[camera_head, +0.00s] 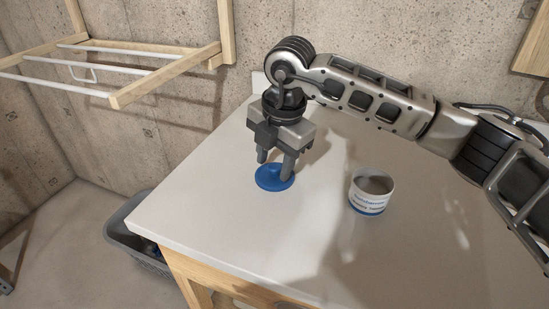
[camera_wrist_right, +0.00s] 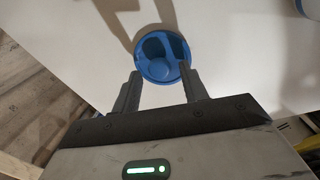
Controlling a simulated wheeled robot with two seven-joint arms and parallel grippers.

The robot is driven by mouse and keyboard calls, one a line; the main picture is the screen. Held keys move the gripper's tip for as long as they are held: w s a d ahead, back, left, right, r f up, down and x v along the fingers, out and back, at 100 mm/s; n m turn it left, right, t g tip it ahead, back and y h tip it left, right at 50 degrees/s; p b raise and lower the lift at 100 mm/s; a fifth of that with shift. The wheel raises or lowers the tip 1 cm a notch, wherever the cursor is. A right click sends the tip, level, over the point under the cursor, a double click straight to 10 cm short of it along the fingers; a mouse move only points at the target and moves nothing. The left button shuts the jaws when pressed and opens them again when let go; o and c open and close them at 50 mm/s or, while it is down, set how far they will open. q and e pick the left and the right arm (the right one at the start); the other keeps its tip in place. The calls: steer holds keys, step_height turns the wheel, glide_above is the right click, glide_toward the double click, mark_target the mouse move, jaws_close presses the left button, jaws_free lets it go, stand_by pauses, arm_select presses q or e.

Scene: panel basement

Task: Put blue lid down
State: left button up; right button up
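The round blue lid (camera_head: 275,180) lies flat on the white tabletop in the head view. It also shows in the right wrist view (camera_wrist_right: 163,58), just beyond my fingertips, with dark shadows across it. My right gripper (camera_head: 275,166) points down over the lid with its two fingers spread apart. In the right wrist view my right gripper (camera_wrist_right: 160,82) is open, with nothing held between its fingers. The fingertips are at the lid's near side; I cannot tell whether they touch it. My left gripper is not in view.
A white and blue tub (camera_head: 371,192), open at the top, stands to the right of the lid on the table (camera_head: 215,215). A grey basket (camera_head: 128,232) is on the floor left of the table. A wooden drying rack (camera_head: 165,77) hangs on the concrete wall.

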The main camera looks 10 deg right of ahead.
steer(key=shift+r, duration=0.1)
step_height(320, 180, up, 13)
steer(key=s+d, duration=0.1)
steer(key=shift+s+p, duration=0.3)
steer(key=shift+p, duration=0.1)
stand_by(0.6)
